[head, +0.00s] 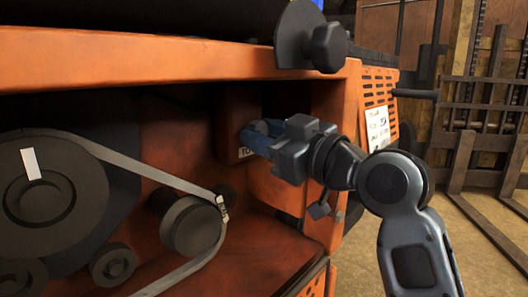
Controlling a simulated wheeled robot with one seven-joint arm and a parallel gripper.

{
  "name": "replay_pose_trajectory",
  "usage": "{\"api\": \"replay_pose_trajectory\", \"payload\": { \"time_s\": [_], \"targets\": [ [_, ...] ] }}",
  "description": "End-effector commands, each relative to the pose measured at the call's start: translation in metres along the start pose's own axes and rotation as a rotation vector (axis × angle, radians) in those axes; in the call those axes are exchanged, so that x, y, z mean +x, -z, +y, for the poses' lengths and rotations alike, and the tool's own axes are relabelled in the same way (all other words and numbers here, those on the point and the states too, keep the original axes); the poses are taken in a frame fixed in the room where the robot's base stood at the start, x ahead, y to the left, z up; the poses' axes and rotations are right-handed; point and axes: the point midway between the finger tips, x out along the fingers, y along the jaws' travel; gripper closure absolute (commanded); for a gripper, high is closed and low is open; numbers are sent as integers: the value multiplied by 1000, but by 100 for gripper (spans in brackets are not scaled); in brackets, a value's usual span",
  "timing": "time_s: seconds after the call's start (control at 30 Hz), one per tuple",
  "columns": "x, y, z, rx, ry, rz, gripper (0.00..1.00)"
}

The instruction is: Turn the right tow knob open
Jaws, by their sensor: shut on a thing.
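My gripper (260,137) reaches from the right into the open bay of the orange mower (200,60). The label is partly covered by the jaws too.
A belt (150,177) runs around a large dark pulley (45,190) and a smaller one (192,225) on the left. A black knob (325,48) sticks out above my gripper.

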Motion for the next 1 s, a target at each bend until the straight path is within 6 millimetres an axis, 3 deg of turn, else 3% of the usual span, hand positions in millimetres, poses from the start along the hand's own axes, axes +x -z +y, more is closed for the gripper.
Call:
{"api": "replay_pose_trajectory", "payload": {
  "time_s": [0.4,0.93,0.97,1.0],
  "targets": [
    [-1,-2,2,-177,8,13,93],
    [0,0,2,-199,10,15,93],
    [0,0,2,-199,10,15,60],
    [0,0,2,-198,10,15,57]
  ]
}}
